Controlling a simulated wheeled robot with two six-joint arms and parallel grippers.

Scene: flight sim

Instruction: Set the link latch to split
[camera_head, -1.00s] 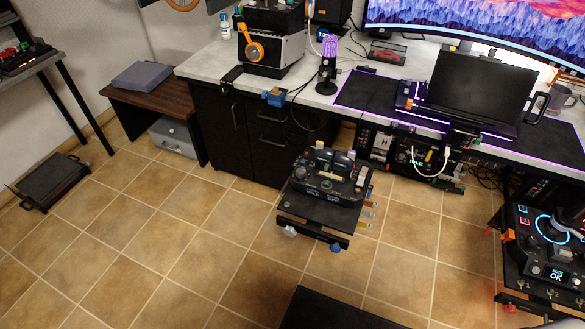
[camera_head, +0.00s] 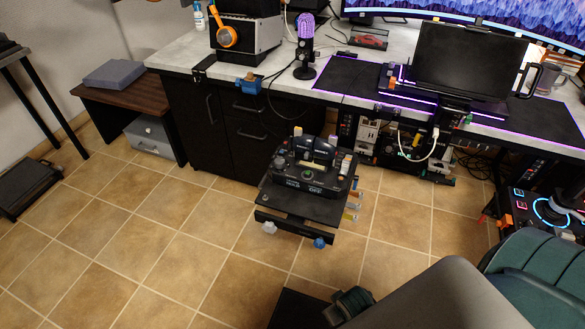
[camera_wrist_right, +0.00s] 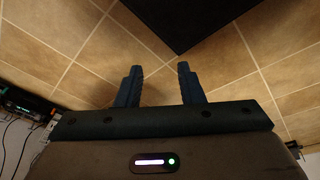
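A black throttle-like control unit (camera_head: 308,170) with several levers and small lit labels sits on a dark stand (camera_head: 290,205) in the middle of the head view. The link latch is too small to make out, and so is its setting. My right gripper (camera_wrist_right: 160,84) shows in the right wrist view with its two dark blue fingers apart and nothing between them. It points over bare floor tiles, and the control unit is not in that view. My left gripper is not in view.
A desk (camera_head: 345,68) with a black monitor (camera_head: 470,60) and a microphone (camera_head: 305,45) stands behind the unit. A black cabinet (camera_head: 235,120) is under it. Another lit control panel (camera_head: 540,210) is at the right. Tiled floor left of the stand is clear.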

